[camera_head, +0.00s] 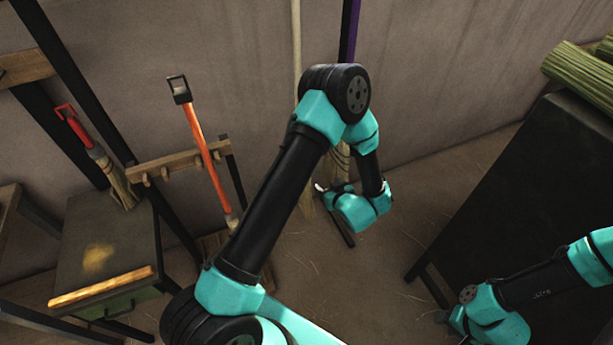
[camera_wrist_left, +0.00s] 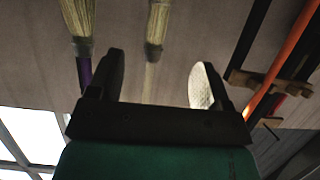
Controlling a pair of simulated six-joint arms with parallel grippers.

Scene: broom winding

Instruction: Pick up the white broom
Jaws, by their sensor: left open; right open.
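The white broom (camera_head: 297,40) stands upright against the wall, its pale handle partly behind my left arm in the head view. Its straw bristles (camera_head: 306,195) reach the floor. My left gripper (camera_head: 326,202) is open and low, close to these bristles. In the left wrist view, which is upside down, the broom's bristles (camera_wrist_left: 157,28) and pale handle appear between the spread fingers of the left gripper (camera_wrist_left: 158,78); nothing is held. My right gripper (camera_head: 441,317) is open at the lower right, far from the broom; only a little of it shows.
A purple-handled broom (camera_head: 350,28) stands just right of the white one; its bristles show in the left wrist view (camera_wrist_left: 78,20). An orange-handled tool (camera_head: 205,150) leans on a wooden rack (camera_head: 165,165). A dark table (camera_head: 540,170) with straw bundles (camera_head: 590,75) is at right.

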